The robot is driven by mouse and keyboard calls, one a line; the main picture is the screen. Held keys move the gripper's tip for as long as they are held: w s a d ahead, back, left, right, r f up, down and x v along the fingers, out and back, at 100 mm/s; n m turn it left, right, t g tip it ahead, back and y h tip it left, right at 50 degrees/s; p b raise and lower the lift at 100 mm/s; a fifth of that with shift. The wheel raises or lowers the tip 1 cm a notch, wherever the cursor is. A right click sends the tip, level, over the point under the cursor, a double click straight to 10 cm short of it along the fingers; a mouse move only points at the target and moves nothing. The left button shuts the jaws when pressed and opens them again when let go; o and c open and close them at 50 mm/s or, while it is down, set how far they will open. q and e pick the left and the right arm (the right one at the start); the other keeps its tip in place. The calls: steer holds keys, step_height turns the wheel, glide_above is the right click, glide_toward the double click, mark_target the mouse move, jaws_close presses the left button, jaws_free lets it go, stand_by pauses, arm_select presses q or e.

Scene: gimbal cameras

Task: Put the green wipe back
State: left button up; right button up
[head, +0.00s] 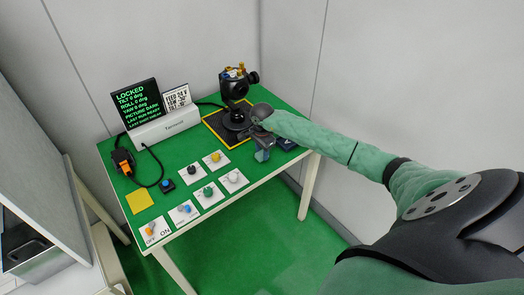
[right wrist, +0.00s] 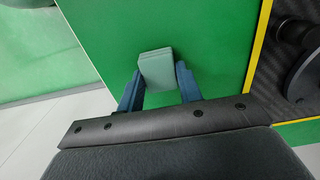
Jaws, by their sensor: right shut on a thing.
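My right gripper (head: 262,152) is over the right part of the green table, close to the front edge. In the right wrist view, its two blue fingers (right wrist: 157,76) are shut on the green wipe (right wrist: 155,62), a small pale green folded block. The wipe is above the green table top (right wrist: 210,30); I cannot tell whether it touches it. My left gripper is not in view.
A gimbal camera (head: 236,90) stands on a black, yellow-edged mat (head: 213,121) just behind my gripper. Several knob cards, a yellow pad (head: 138,202), a display (head: 137,103) and an orange-black device (head: 122,160) occupy the left.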

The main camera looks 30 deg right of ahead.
mark_target(262, 153)
steer(key=shift+f, duration=0.1)
steer(key=o, duration=0.9)
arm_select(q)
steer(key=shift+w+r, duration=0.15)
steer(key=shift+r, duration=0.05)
arm_select(e)
steer(key=shift+r, duration=0.25)
steer(key=shift+w+r+b, duration=0.1)
steer(key=shift+r+b, duration=0.2)
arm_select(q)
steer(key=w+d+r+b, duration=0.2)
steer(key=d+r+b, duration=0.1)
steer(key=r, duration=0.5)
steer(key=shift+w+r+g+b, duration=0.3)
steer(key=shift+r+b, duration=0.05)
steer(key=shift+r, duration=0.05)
arm_select(e)
steer(key=shift+r, duration=5.6)
